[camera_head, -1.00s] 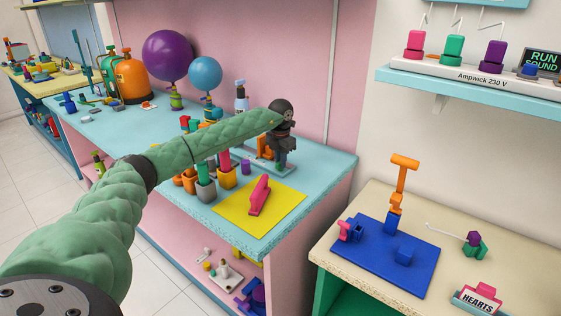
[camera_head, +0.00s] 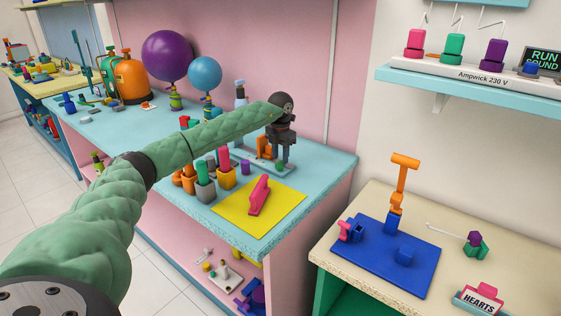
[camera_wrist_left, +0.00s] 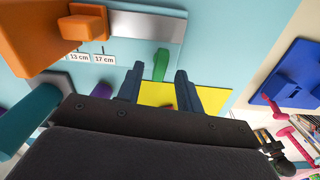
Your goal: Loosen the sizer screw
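The sizer is a grey plate (camera_head: 262,166) with an orange upright block (camera_head: 264,147) on the blue bench. In the left wrist view its plate (camera_wrist_left: 148,27) carries labels reading 13 cm and 17 cm, with the orange block (camera_wrist_left: 50,30) at upper left. A small green screw (camera_wrist_left: 160,65) stands at the plate's edge; it also shows in the head view (camera_head: 281,166). My left gripper (camera_head: 283,160) points down just above it. In the wrist view its fingers (camera_wrist_left: 157,92) are apart, with the screw beyond the gap between them; I see no contact. My right gripper is not in view.
A yellow mat (camera_head: 285,207) with a pink tool (camera_head: 259,195) lies in front. Cups with coloured markers (camera_head: 205,190) stand left of the sizer. Purple (camera_head: 167,56) and blue (camera_head: 205,74) balloons stand behind. A beige table (camera_head: 350,262) with a blue mat is at right.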

